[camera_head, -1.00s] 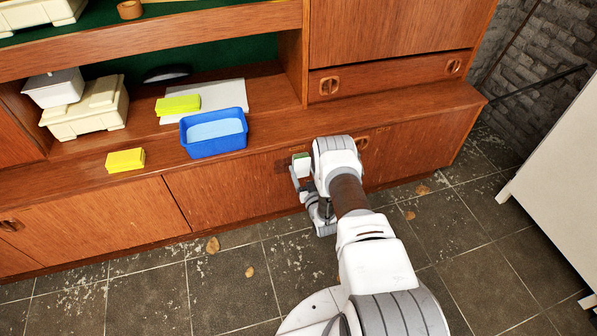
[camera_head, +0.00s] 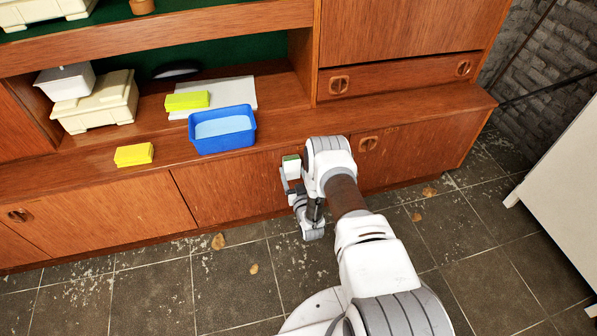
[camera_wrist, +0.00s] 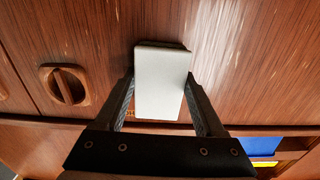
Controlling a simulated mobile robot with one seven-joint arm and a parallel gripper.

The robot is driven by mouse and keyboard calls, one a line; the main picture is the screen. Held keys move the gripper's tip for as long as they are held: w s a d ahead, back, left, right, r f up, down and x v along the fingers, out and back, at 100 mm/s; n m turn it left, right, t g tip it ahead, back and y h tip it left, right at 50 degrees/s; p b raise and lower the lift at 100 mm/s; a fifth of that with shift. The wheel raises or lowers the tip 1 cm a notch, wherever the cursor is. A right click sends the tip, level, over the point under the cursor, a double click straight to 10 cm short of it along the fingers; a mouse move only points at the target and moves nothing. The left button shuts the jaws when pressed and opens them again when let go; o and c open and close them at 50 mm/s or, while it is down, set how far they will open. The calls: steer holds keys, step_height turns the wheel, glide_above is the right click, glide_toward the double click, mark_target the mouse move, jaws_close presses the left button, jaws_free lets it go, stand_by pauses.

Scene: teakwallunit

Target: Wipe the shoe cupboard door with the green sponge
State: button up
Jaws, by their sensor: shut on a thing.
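My gripper (camera_wrist: 160,105) is shut on a block-shaped sponge (camera_wrist: 160,80), whose pale face shows between the fingers in the wrist view. In the head view a small green part of the sponge (camera_head: 291,159) shows above the white gripper. The sponge is in front of a brown wooden lower door (camera_head: 235,187), also filling much of the wrist view (camera_wrist: 235,55). I cannot tell whether it touches the door. A round recessed handle (camera_wrist: 63,88) is left of the sponge in the wrist view. An orange label by the sponge is mostly hidden and unreadable.
On the ledge above the doors stand a blue basin (camera_head: 225,142) and yellow blocks (camera_head: 134,154) (camera_head: 187,100). Cream boxes (camera_head: 96,110) stand at the left. The tiled floor (camera_head: 150,295) is open, with a few leaves. A white panel (camera_head: 560,190) stands at the right.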

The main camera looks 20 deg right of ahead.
steer(key=a, duration=0.3)
steer(key=shift+w+a, duration=0.1)
stand_by(0.4)
steer(key=s+p, duration=0.2)
steer(key=s, duration=0.4)
steer(key=shift+p, duration=0.3)
steer(key=shift+s, duration=0.2)
steer(key=shift+s+p, duration=0.55)
steer(key=shift+s, duration=0.8)
steer(key=shift+r, duration=0.1)
